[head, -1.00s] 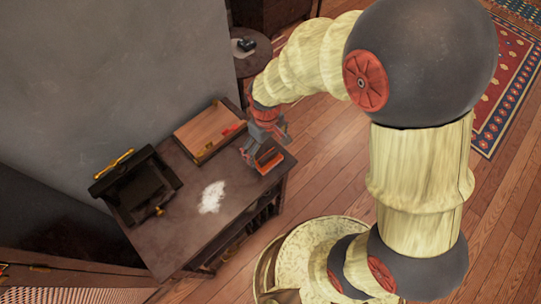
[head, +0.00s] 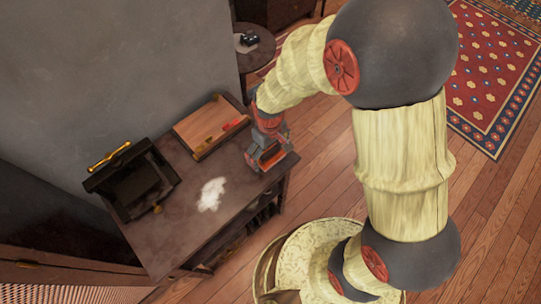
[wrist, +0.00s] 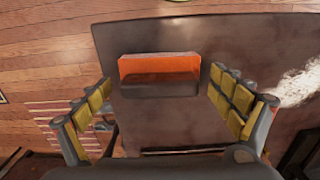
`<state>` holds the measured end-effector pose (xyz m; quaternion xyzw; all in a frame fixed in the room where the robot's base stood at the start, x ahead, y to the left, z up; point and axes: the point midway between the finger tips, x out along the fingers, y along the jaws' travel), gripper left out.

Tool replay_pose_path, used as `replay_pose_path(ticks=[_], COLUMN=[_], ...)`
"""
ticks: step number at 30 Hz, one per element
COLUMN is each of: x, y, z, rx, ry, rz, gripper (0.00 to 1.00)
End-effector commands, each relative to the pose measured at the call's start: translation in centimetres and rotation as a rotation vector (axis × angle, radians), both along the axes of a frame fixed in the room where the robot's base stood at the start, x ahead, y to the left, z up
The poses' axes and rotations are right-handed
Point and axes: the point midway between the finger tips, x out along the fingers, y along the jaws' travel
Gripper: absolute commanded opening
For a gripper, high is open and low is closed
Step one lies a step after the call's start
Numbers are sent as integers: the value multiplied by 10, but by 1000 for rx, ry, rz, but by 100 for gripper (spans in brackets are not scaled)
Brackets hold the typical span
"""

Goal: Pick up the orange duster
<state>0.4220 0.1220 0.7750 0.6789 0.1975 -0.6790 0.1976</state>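The orange duster (wrist: 158,68) lies on the dark table in the wrist view, a block with an orange upper band and a dark lower side. In the head view the duster (head: 272,155) is partly hidden by my gripper, near the table's right edge. My gripper (wrist: 162,103) is open, with its yellow-padded fingers spread to the left and right of the duster. The duster sits between them, a little beyond the fingertips, and no finger is seen touching it. In the head view my gripper (head: 266,156) is low over the table end.
A white powder patch (head: 212,194) lies on the dark table (head: 170,240). A wooden tray (head: 208,125) with small items and an open black case (head: 130,183) stand along the wall side. A small round table (head: 258,50) is behind.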

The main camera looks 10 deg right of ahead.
Motion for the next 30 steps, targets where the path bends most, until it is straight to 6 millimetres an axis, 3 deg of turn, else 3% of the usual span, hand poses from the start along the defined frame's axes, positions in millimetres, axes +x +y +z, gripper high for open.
replay_pose_path(ticks=[21, 30], x=[0, 0], y=[0, 0], z=[0, 2], rx=[0, 0], ry=[0, 0], rz=[0, 0], gripper=[50, 50])
